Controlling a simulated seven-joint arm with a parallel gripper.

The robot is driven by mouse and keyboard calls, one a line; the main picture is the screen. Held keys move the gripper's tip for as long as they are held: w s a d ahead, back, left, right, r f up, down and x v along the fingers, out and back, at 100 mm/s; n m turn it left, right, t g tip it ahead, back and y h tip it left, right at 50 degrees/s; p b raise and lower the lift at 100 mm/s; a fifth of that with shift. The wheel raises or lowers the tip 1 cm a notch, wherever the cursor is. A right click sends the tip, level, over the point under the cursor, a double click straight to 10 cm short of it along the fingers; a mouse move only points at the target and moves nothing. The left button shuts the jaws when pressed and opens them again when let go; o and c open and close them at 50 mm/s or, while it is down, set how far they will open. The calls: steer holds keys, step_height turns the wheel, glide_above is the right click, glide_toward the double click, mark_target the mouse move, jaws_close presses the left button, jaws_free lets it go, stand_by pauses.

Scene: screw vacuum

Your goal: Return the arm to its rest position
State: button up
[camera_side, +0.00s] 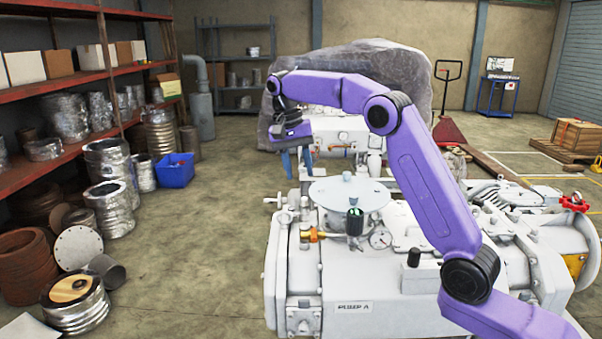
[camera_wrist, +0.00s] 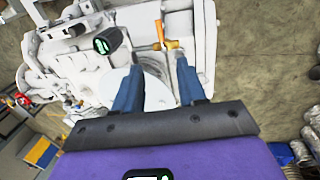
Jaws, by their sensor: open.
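My purple arm reaches up over the white pump (camera_side: 350,290) from the lower right. My gripper (camera_side: 297,172) hangs at its far end, above and behind the left part of the pump, with its blue fingers pointing down. In the wrist view my gripper (camera_wrist: 157,62) shows two blue fingers spread apart with nothing held between them. The round white plate (camera_wrist: 155,92) on the pump shows partly behind the fingers. In the side view the plate (camera_side: 335,192) is to the right of and below the fingers, apart from them.
A dark-topped gauge (camera_side: 355,221), a brass valve (camera_side: 312,235) and a dial (camera_side: 380,238) stand up from the pump. Red shelves (camera_side: 75,75) with boxes line the left wall. A blue bin (camera_side: 175,170) sits on the floor. Open floor (camera_side: 200,240) lies left of the pump.

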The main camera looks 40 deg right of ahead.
steer(key=s+a+f+n+t, duration=0.1)
steer(key=s+a+f+n, duration=0.2)
steer(key=s+a+n, duration=1.05)
steer(key=s+d+f+n, duration=0.2)
steer(key=s, duration=0.6)
steer(key=s+d+f+n+y, duration=0.1)
steer(key=s+d+f+n, duration=0.1)
steer(key=s, duration=0.7)
steer(key=s+d+f+n+y, duration=0.1)
steer(key=s+d+f+n, duration=0.1)
steer(key=s, duration=0.7)
steer(key=shift+f+n+t, duration=0.4)
steer(key=shift+f+n, duration=0.35)
steer(key=shift+n, duration=0.4)
